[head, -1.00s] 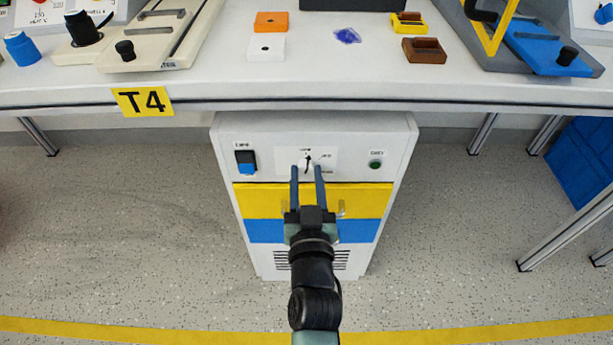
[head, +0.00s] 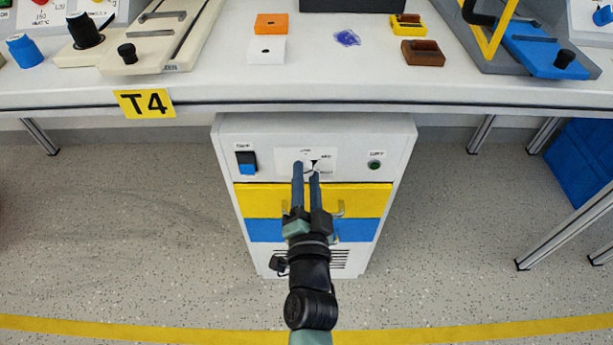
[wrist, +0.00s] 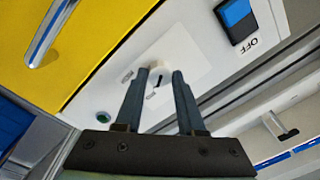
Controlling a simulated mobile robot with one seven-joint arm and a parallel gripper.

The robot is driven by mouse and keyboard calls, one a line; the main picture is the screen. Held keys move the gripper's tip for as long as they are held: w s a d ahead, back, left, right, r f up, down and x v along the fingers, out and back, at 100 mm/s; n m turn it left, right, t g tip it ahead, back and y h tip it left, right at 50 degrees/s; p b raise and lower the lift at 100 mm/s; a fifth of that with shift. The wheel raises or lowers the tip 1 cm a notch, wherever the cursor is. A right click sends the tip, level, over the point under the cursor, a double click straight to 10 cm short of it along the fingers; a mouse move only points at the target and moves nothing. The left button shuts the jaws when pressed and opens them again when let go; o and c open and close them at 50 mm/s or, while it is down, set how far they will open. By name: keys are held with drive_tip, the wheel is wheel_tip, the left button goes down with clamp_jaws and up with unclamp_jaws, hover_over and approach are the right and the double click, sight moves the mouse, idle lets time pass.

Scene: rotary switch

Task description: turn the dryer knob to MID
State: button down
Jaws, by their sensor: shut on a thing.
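The dryer knob (wrist: 158,70) is small and pale with a dark pointer line. It sits on a white label plate (head: 326,155) on the front of the white dryer cabinet (head: 307,132). My gripper (wrist: 160,76) has its two dark fingers on either side of the knob and is shut on it. In the head view my gripper (head: 306,174) reaches up to the plate from below, and its fingers mostly hide the knob. A dark mark shows just above the right fingertip, toward the right half of the scale. The small scale lettering is too blurred to read surely.
A blue and black rocker switch (head: 246,163) is left of the plate, and a green button (head: 375,165) is right of it. A yellow drawer front (head: 262,201) with a metal handle lies below. The table edge (head: 300,105) overhangs the cabinet.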

drive_tip(key=shift+m, duration=0.3)
drive_tip(key=c, duration=0.5)
unclamp_jaws()
drive_tip(key=s, duration=1.3)
drive_tip(key=shift+d+f+p, duration=0.2)
drive_tip(key=shift+f+p, duration=0.05)
drive_tip(key=shift+p, duration=0.1)
